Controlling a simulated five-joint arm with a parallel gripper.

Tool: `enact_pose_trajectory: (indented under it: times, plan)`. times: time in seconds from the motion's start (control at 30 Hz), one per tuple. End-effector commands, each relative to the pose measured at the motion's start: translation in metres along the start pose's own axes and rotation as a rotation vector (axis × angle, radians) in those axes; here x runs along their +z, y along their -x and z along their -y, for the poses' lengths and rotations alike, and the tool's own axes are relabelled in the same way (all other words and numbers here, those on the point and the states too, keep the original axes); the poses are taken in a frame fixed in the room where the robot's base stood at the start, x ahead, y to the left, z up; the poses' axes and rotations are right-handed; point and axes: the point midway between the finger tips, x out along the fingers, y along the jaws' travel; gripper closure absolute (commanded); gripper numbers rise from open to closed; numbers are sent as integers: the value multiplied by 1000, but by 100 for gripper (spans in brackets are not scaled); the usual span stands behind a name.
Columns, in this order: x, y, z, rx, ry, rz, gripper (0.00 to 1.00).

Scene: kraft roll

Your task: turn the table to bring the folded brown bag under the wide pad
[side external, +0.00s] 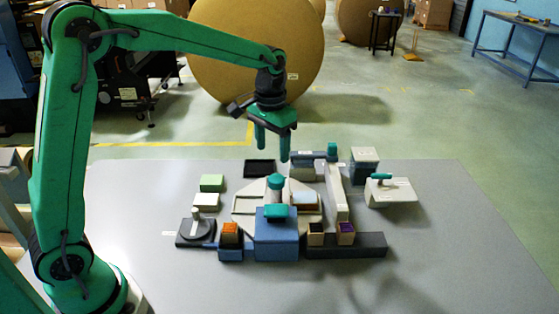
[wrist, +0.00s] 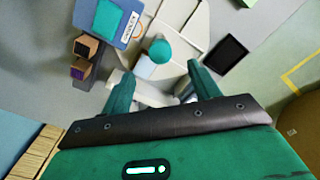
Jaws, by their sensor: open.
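The turning table (side external: 246,203) is a pale, many-sided plate in the middle of the bench. A teal-topped knob (side external: 276,181) stands up at its centre; it also shows in the wrist view (wrist: 160,50). A small flat brownish piece (side external: 306,199) lies on the plate's right side; I cannot tell surely whether it is the folded brown bag. A blue block (side external: 276,240) with a teal top stands at the plate's front edge. I cannot tell which part is the wide pad. My gripper (side external: 272,151) is open and empty above and behind the knob, fingers pointing down (wrist: 157,78).
Small boxes, one orange-topped (side external: 230,231) and one purple-topped (side external: 345,231), stand at the front. A dark tray (side external: 260,168) lies behind the plate. A pale beam (side external: 335,192) and a teal-handled grey block (side external: 391,192) are to the right. The bench's outer right is clear.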

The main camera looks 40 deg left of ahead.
Motion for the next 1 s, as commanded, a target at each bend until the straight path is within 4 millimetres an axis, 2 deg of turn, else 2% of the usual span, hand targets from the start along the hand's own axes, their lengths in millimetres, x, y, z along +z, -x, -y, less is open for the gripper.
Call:
enact_pose_trajectory:
  times: [0.2, 0.57, 1.0]
  plan:
    - [-10, -12, -2, -1, 0, 25, 39]
    - [-10, -19, -2, -1, 0, 25, 39]
    - [-8, -67, -1, -1, 0, 28, 39]
